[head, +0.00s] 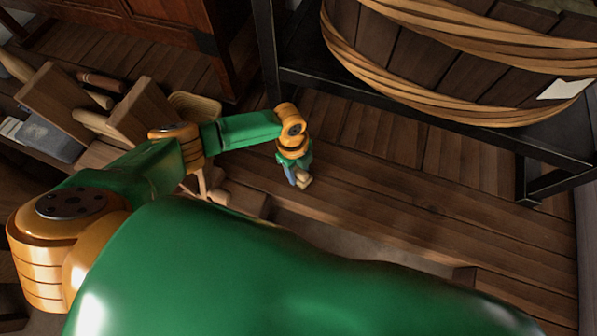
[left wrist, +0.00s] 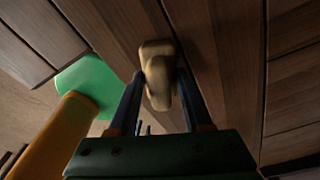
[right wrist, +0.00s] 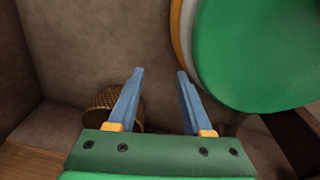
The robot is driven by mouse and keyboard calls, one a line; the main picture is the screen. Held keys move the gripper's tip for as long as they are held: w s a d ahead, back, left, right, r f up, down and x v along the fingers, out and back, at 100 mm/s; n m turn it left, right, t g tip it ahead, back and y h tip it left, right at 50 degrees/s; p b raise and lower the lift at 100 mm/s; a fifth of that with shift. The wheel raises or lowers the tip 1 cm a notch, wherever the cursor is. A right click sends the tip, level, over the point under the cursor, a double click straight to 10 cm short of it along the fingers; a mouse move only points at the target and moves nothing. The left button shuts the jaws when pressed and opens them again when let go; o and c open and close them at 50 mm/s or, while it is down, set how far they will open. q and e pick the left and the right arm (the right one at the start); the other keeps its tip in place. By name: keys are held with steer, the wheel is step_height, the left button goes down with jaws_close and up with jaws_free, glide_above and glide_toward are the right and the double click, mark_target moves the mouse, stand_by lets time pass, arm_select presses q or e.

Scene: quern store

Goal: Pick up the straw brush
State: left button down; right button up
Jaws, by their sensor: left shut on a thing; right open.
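My left gripper (head: 297,175) is low over the plank floor near the middle of the head view. It is shut on a small pale tan thing, which I take for the straw brush (head: 304,182). In the left wrist view the brush (left wrist: 157,85) is a stubby, rounded straw-coloured piece between the two blue fingers of the left gripper (left wrist: 160,76). Dark boards lie behind it; I cannot tell whether it touches them. My right gripper (right wrist: 160,73) is open and empty in its wrist view, facing a plain brownish surface. It does not show in the head view.
A hooped wooden tub (head: 430,50) stands on a black metal frame (head: 533,188) at the right. A wooden cabinet (head: 150,35) stands at the top left. Wooden tools and boxes (head: 68,100) crowd the left. Plank floor (head: 420,205) is clear right of my left gripper. A woven basket (right wrist: 101,98) is near my right gripper.

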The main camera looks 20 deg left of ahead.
mark_target(300, 170)
steer(key=shift+s, duration=0.15)
arm_select(q)
steer(key=shift+r, duration=0.4)
step_height(300, 170, up, 4)
steer(key=shift+d+f+p, duration=0.1)
steer(key=shift+f+p, duration=0.1)
steer(key=shift+p, duration=0.95)
steer(key=s+d+r+p, duration=0.2)
steer(key=s+d+r, duration=0.1)
steer(key=s, duration=0.3)
steer(key=s+d+r+p, duration=0.3)
steer(key=s+r, duration=0.2)
steer(key=s, duration=0.1)
steer(key=shift+d+r, duration=0.3)
steer(key=shift+d, duration=0.05)
arm_select(e)
step_height(300, 170, up, 7)
steer(key=s+a, duration=0.1)
